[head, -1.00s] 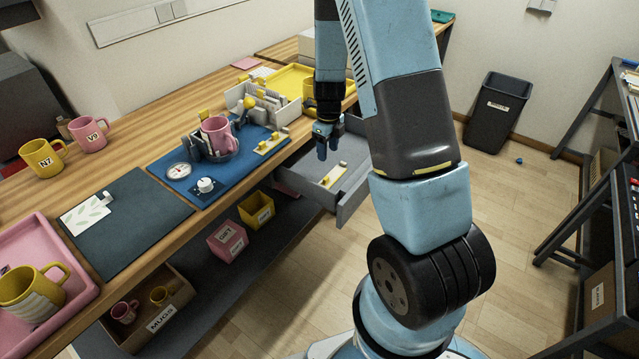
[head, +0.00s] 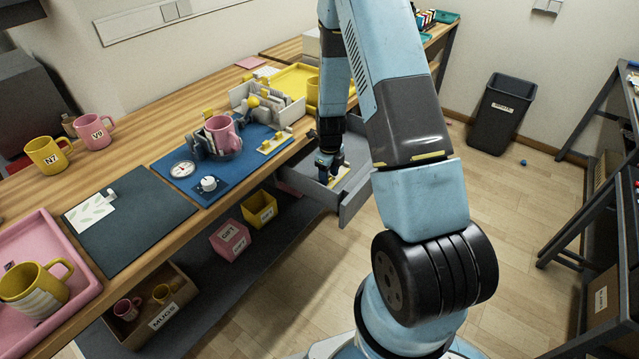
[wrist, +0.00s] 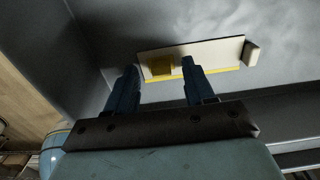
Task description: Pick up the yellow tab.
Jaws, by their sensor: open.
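The yellow tab (wrist: 161,68) is a small block on a cream plate (wrist: 215,50) with a yellow edge, lying in the open grey drawer (head: 355,200). My gripper (head: 328,172) is inside the drawer, pointing down at the plate. In the wrist view, my gripper (wrist: 160,66) is open and empty, with one finger on each side of the tab. The right finger overlaps the plate in the picture. I cannot tell whether the fingers touch the plate or the tab. In the head view my gripper partly hides the plate.
The drawer walls stand close around my gripper. A similar cream plate with yellow parts (head: 274,143) lies on the blue mat (head: 252,155) on the bench. A pink mug (head: 222,133) stands in the press there. A small light block (wrist: 252,53) sits at the plate's right end.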

